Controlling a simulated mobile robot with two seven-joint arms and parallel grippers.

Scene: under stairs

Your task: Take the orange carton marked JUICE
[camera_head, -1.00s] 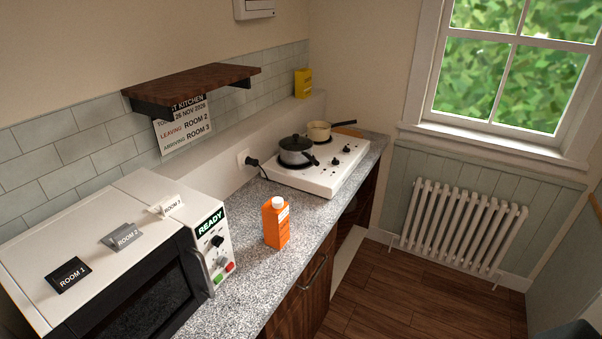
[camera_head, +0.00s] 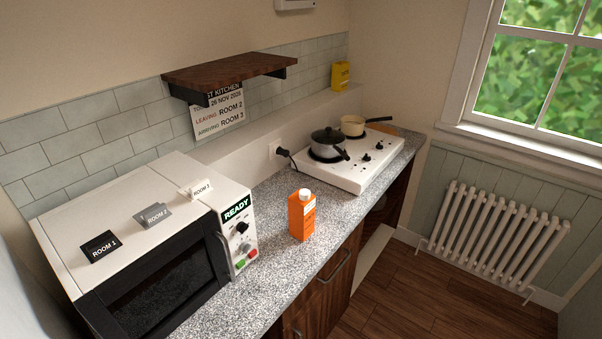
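The orange carton (camera_head: 301,216) with a white cap stands upright on the speckled grey countertop (camera_head: 262,282), just right of the microwave. Lettering on its side is too small to read. Neither of my grippers shows in the head view.
The white microwave (camera_head: 150,262) reads READY and carries small ROOM 1, ROOM 2 and ROOM 3 signs. A white hob (camera_head: 352,176) with a dark lidded pot (camera_head: 327,143) and a cream pan (camera_head: 352,125) lies beyond the carton. A wooden shelf (camera_head: 228,70) juts out above. Floor is clear at right.

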